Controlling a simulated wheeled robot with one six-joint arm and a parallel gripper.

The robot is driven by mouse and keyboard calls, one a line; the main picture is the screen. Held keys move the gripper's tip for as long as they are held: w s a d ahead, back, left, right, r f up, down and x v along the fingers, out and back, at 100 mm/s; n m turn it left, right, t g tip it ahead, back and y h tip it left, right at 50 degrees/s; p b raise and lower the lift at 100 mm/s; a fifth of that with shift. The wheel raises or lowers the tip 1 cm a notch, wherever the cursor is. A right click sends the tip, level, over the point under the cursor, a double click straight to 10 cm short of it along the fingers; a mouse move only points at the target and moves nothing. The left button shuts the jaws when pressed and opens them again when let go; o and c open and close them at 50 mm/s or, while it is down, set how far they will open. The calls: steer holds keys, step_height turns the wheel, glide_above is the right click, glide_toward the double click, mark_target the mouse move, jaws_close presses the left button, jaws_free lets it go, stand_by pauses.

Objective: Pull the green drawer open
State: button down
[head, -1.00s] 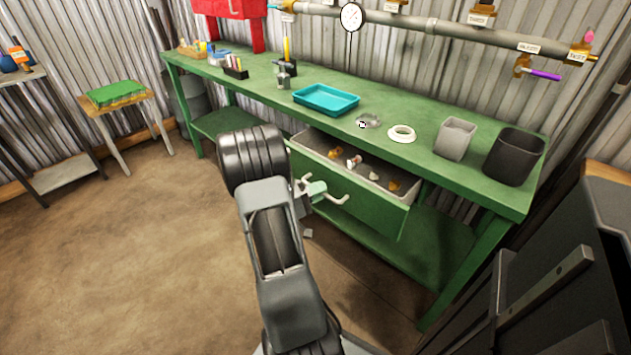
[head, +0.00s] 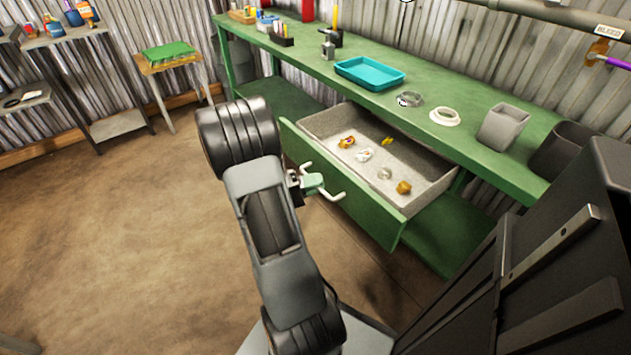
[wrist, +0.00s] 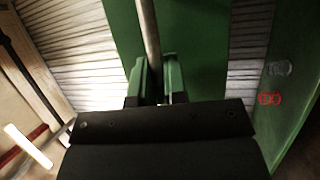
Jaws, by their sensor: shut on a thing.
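The green drawer (head: 362,212) stands well out from under the green workbench in the head view. Its grey inside is open to view, with several small brass and pale fittings (head: 364,155) on the bottom. A pale bar handle (head: 332,195) crosses its front. My gripper (head: 312,184) is at the handle, with its fingers around the bar. In the wrist view my gripper (wrist: 158,85) has its green fingers on either side of the handle bar (wrist: 149,40), shut on it. The green drawer front (wrist: 195,45) shows behind the bar. Part of the handle is hidden by the gripper.
The workbench top (head: 470,148) carries a teal tray (head: 370,73), a white tape roll (head: 445,116) and a grey bin (head: 503,126). A dark cabinet (head: 545,255) stands close at right. The brown floor (head: 110,220) at left is clear.

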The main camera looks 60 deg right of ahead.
steer(key=c, duration=1.2)
jaws_free()
steer(key=shift+o, duration=0.2)
steer(key=p+v, duration=0.1)
steer(key=v, duration=1.2)
steer(key=shift+w+a+f, duration=0.15)
steer(key=shift+w+a, duration=0.05)
steer(key=shift+a, duration=0.05)
